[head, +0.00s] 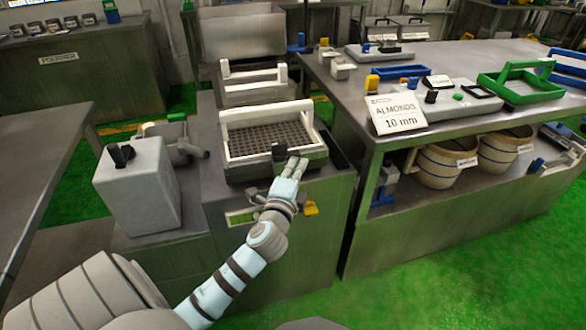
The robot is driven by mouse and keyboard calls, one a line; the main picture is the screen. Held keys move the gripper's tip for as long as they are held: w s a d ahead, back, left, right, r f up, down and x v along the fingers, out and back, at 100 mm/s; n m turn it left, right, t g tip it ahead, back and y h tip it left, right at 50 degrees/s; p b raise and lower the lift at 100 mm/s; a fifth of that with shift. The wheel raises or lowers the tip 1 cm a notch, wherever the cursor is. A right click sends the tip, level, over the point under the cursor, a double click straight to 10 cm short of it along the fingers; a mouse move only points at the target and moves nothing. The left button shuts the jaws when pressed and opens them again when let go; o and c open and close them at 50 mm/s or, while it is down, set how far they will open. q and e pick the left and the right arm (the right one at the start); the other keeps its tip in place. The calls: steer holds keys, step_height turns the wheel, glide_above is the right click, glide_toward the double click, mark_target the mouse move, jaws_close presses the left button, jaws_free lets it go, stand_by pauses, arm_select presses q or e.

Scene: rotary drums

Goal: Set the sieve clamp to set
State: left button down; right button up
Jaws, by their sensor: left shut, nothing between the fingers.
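The sieve (268,139) is a dark mesh in a white frame with a raised handle, seated on a steel machine at the centre of the head view. A small black clamp knob (279,152) stands at the front edge of the sieve. My left gripper (291,164) is shut and empty, with its fingertips right beside the knob, at its right. I cannot tell whether they touch it. The clamp's position marks are too small to read. My right gripper is not in view.
A grey box with a black knob (122,154) stands left of the sieve. A yellow part (311,208) sticks out from the machine's front. At right, a steel table holds an "ALMONDS 10 mm" card (398,112) and a green frame (520,80). Baskets (445,162) stand below it.

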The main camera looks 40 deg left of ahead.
arm_select(q)
steer(key=w+n+g+y+b, duration=0.1)
steer(key=n+g+y, duration=0.1)
steer(key=w+n+g+y+b, duration=0.1)
steer(key=n+g+y+b, duration=0.1)
steer(key=y, duration=0.1)
steer(key=w+a+n+g+y+b, duration=0.1)
steer(key=n+g+y, duration=0.1)
steer(key=shift+w+a+n+g+y, duration=0.1)
steer(key=shift+n+g+y, duration=0.2)
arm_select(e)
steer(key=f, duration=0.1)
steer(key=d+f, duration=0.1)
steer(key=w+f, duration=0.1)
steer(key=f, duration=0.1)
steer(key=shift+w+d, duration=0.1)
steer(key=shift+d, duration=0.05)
arm_select(q)
steer(key=shift+w+a, duration=0.1)
steer(key=shift+w, duration=0.05)
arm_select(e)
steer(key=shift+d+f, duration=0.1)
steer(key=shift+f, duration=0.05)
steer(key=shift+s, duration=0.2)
arm_select(q)
step_height(320, 180, up, 10)
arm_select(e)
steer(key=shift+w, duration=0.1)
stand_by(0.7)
